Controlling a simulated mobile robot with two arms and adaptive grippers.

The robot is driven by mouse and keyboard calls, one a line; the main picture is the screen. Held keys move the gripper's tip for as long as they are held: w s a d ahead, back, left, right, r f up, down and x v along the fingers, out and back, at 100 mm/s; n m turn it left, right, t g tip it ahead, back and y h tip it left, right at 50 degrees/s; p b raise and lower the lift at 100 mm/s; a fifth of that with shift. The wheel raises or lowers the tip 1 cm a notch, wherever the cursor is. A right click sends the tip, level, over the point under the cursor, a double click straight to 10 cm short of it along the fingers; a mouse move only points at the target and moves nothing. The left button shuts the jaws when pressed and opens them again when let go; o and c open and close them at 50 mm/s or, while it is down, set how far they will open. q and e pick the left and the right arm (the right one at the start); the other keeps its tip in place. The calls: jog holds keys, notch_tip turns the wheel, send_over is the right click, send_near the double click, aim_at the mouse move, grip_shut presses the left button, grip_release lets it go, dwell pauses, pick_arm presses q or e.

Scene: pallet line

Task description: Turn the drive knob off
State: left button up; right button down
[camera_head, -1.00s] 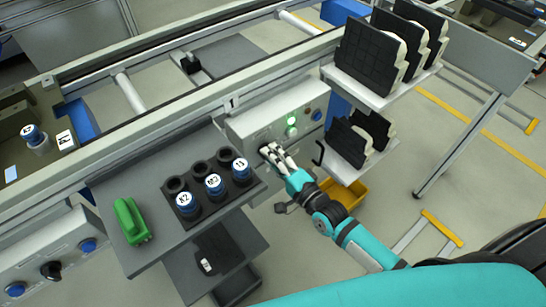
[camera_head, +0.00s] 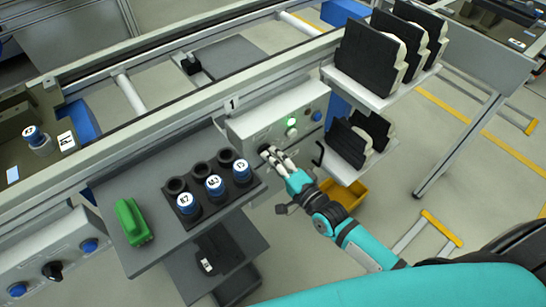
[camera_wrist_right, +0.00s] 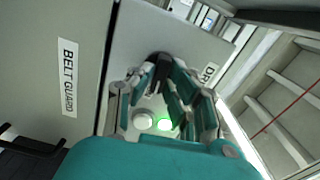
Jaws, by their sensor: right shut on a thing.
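The control box (camera_head: 255,118) is light grey, with a lit green lamp (camera_head: 291,122) and a blue button (camera_head: 316,115) on its front. My right gripper (camera_head: 266,152) is at the left part of this front, its fingers closed around the dark drive knob. In the right wrist view, the black knob (camera_wrist_right: 160,62) sits between the fingertips of my right gripper (camera_wrist_right: 160,75). The fingers hide much of it, so I cannot tell its exact angle. The green lamp also glows in the right wrist view (camera_wrist_right: 165,125). My left gripper is not in view.
A dark shelf (camera_head: 150,180) to the left bears a black holder with blue-capped containers and a green item (camera_head: 132,222). Another panel (camera_head: 25,265) with a black knob is at the lower left. Racks with black parts (camera_head: 365,55) stand right of the box.

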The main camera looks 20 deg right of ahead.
jog(key=shift+n+p, duration=2.75)
jog(key=shift+n, duration=5.65)
jog(key=c, duration=1.3)
grip_release()
jog(key=v, duration=1.2)
jog(key=shift+f, duration=0.1)
